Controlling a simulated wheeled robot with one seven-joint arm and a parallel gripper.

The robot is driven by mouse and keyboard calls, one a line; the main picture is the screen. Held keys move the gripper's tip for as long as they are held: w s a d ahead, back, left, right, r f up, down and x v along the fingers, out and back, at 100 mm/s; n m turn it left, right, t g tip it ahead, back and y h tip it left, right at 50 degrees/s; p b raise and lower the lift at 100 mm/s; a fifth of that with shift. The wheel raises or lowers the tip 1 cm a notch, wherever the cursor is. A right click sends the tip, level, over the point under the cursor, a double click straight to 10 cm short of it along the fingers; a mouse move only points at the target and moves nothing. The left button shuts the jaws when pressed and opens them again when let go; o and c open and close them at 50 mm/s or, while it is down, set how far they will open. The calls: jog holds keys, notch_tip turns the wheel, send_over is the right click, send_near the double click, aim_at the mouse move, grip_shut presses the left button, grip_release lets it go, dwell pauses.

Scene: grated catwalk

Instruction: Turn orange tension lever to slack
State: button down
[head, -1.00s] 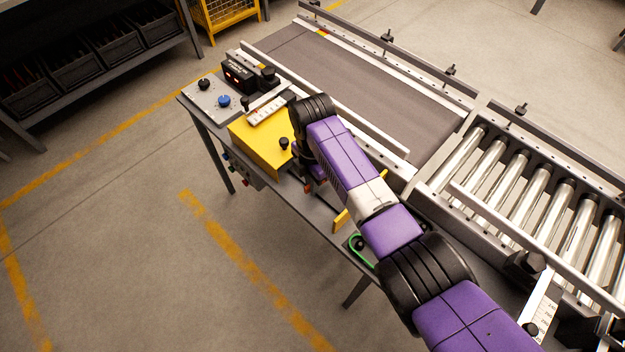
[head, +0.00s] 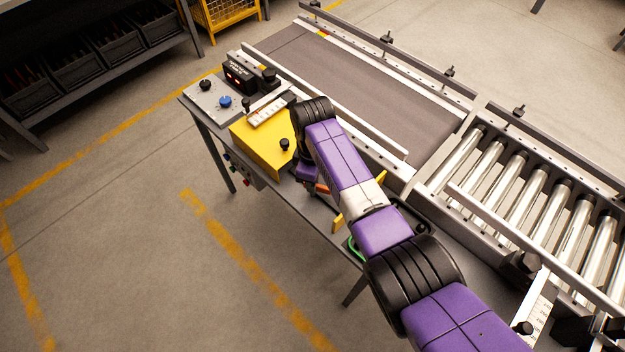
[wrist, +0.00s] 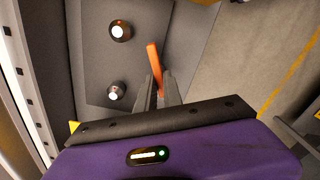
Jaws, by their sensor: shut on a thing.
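The orange tension lever (wrist: 154,60) is in the wrist view, with its bar reaching up from between my fingers. My gripper (wrist: 160,86) is shut on the lever near its lower visible part; the fingers hide the rest of it and its pivot. In the head view a small bit of the orange lever (head: 321,187) shows beside my purple arm, above the table's front edge. My fingers are hidden by the arm there.
Two round knobs with white tops (wrist: 120,31) sit on the dark panel left of the lever. A yellow box (head: 264,148) stands left of my arm in the head view.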

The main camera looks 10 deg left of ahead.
jog(key=m, duration=0.5)
dwell(0.6)
jog(key=c, duration=1.5)
grip_release()
jog(key=shift+r+p, duration=0.3)
jog(key=shift+r, duration=3.65)
